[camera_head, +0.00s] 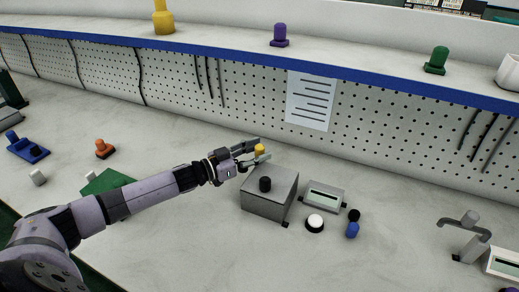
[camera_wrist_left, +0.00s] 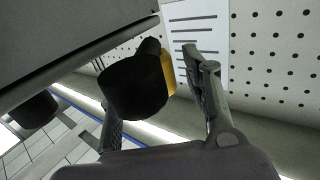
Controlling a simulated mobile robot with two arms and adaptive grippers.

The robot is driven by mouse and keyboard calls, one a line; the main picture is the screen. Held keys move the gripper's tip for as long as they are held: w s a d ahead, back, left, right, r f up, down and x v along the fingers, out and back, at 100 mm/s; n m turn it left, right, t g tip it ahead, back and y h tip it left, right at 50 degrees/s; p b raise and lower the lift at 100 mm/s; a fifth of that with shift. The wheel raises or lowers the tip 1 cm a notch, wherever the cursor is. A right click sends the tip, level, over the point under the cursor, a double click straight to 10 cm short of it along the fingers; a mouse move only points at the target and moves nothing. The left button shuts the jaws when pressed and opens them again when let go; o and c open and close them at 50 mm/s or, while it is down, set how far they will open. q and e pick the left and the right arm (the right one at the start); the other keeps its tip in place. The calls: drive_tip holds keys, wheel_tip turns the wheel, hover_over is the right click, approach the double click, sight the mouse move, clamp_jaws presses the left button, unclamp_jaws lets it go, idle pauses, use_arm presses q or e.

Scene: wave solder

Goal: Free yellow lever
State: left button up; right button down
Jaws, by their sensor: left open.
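The yellow lever end (camera_head: 260,150) shows just behind the grey metal box (camera_head: 268,205), at the tips of my left gripper (camera_head: 252,153). My left arm reaches in from the left, and the gripper's fingers are spread. In the left wrist view, a black cylindrical piece (camera_wrist_left: 135,88) sits between the two fingers (camera_wrist_left: 158,100), with a yellow part (camera_wrist_left: 168,74) partly hidden behind it. I cannot tell whether the fingers touch it. The grey box also fills the upper left of that view (camera_wrist_left: 60,35). My right gripper is not in view.
A black knob (camera_head: 265,184) stands on the box top. A small display unit (camera_head: 325,195), a white button (camera_head: 315,222) and a blue piece (camera_head: 352,230) are to its right. A pegboard (camera_head: 240,90) rises behind.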

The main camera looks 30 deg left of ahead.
use_arm(q)
drive_tip(key=shift+w+d, duration=0.25)
drive_tip(key=shift+w, duration=0.1)
clamp_jaws()
idle(0.4)
idle(0.5)
